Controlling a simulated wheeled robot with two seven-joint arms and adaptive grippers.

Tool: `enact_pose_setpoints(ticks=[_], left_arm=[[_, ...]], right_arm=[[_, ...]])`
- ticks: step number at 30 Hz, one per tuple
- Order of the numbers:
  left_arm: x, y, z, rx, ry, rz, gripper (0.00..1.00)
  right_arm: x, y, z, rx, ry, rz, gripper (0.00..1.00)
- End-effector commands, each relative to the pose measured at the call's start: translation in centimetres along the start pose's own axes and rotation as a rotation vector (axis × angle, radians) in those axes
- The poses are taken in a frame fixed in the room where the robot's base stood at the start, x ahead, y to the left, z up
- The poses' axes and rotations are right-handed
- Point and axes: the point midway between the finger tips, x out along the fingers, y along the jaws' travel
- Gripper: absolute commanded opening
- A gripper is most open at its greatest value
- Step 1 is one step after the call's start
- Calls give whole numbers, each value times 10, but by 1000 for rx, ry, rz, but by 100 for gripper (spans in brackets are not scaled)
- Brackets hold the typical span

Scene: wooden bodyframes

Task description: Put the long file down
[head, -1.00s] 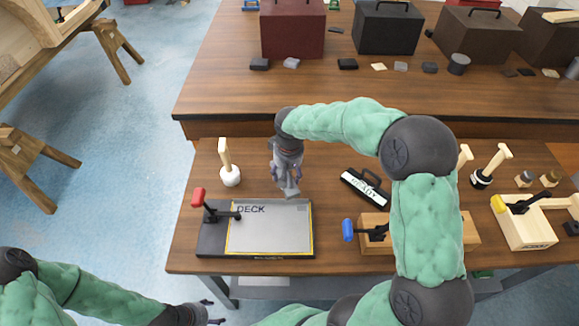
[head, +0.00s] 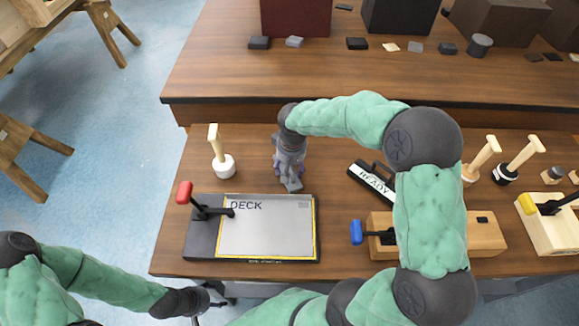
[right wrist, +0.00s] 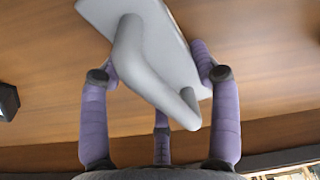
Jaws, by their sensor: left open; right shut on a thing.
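The long file (right wrist: 150,60) shows in the right wrist view as a light grey flat body with a rounded grey handle. My right gripper (right wrist: 157,75) is shut on its handle, with purple fingers on either side. In the head view my right gripper (head: 291,182) points down just behind the back edge of the DECK board (head: 265,228). The file is mostly hidden there, and I cannot tell whether it touches the table. My left gripper (head: 221,297) is open and empty near the bottom, in front of the table's left part.
A red-handled clamp (head: 186,192) stands on the DECK board's left side. A white-headed mallet (head: 223,165) is behind it. The DECK board's grey face is clear.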

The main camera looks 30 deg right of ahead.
Motion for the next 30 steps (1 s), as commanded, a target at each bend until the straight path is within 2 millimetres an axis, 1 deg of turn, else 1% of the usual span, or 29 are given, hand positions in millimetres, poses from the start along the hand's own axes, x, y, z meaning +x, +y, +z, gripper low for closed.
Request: enact_pose_setpoints(ticks=[5, 10, 11, 12, 13, 24, 30], left_arm=[[-2, 1, 0, 0, 0, 0, 62], [1, 0, 0, 0, 0, 0, 62], [1, 0, 0, 0, 0, 0, 62], [0, 0, 0, 0, 0, 0, 62], [0, 0, 0, 0, 0, 0, 62], [0, 0, 0, 0, 0, 0, 62], [-6, 2, 0, 0, 0, 0, 62]], right_arm=[[-3, 0, -1, 1, 3, 0, 27], [1, 0, -1, 1, 3, 0, 27], [2, 0, 0, 0, 0, 0, 68], [2, 0, 0, 0, 0, 0, 79], [2, 0, 0, 0, 0, 0, 86], [1, 0, 0, 0, 0, 0, 86], [-8, 0, -2, 0, 1, 0, 86]])
